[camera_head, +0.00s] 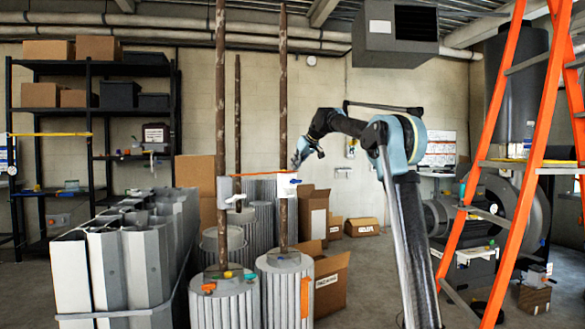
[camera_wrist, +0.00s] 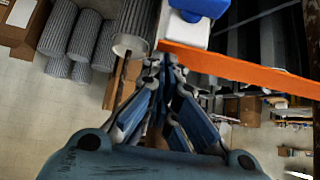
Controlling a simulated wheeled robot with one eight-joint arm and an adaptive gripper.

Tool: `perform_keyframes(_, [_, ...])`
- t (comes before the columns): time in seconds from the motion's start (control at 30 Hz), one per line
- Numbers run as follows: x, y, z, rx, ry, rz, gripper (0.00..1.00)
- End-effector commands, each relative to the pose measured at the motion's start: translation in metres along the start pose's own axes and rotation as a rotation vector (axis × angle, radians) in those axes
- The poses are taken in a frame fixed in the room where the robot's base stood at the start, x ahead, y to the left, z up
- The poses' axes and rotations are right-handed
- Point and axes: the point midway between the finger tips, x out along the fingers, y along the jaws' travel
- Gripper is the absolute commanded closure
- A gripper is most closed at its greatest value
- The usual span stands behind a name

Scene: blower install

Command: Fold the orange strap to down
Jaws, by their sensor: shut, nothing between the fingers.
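A thin orange strap (camera_head: 258,174) runs level between two upright rusty poles in the head view. It also crosses the upper right of the wrist view (camera_wrist: 240,70) as a wide flat band. A white block (camera_wrist: 190,30) with a blue knob (camera_wrist: 200,6) is at the strap's left end there; this white and blue piece (camera_head: 288,182) sits by the right pole in the head view. My gripper (camera_head: 296,163) is just above that piece, pointing down. In the wrist view my gripper (camera_wrist: 166,64) is shut and empty, its tips close beside the strap; contact is unclear.
The rusty poles (camera_head: 283,120) rise from grey ribbed cylinders (camera_head: 284,291); another orange strip (camera_head: 304,297) hangs on the right cylinder. Grey panels (camera_head: 125,265) stand at left. An orange ladder (camera_head: 525,130) and a large blower (camera_head: 515,210) are at right. Open cardboard boxes (camera_head: 330,283) lie behind.

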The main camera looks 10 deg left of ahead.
Motion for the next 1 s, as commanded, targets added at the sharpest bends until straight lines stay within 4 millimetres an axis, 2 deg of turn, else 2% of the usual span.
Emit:
perform_keyframes(0.17, [-0.006,0.000,-0.006,0.000,0.000,0.000,1.00])
perform_keyframes(0.37, [-0.026,0.000,-0.024,0.001,-0.001,0.000,1.00])
perform_keyframes(0.7, [-0.091,-0.001,-0.027,0.002,0.000,-0.001,1.00])
perform_keyframes(0.83, [-0.110,-0.002,-0.027,0.001,0.000,-0.001,1.00])
perform_keyframes(1.0, [-0.124,-0.002,-0.027,0.000,-0.001,0.000,1.00])
